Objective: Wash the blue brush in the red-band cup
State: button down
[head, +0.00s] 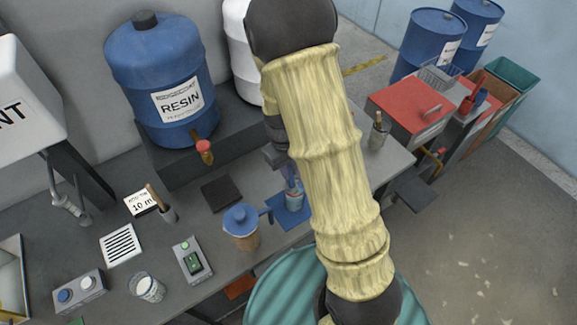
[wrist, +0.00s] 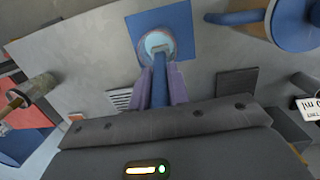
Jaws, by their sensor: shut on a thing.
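In the wrist view my gripper (wrist: 161,88) is shut on the blue brush (wrist: 159,70), one finger on each side of its blue handle. The brush points down toward a cup (wrist: 146,45) on a blue mat (wrist: 173,20), and its lower end appears to be inside the cup's rim. Its bristles are hidden. In the head view the cup (head: 294,200) stands on the mat (head: 279,209) beside my sleeved arm, which covers part of the area.
A holder with a wooden-handled tool (head: 168,214) is further left; another holder (head: 378,137) is at the right. A blue resin drum (head: 160,80) stands behind. A glass (head: 147,288) is near the front.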

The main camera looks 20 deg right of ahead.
jog(key=shift+s+f+b, duration=0.1)
jog(key=shift+f+b, duration=0.4)
jog(key=shift+f, duration=0.45)
jog(key=shift+a, duration=0.1)
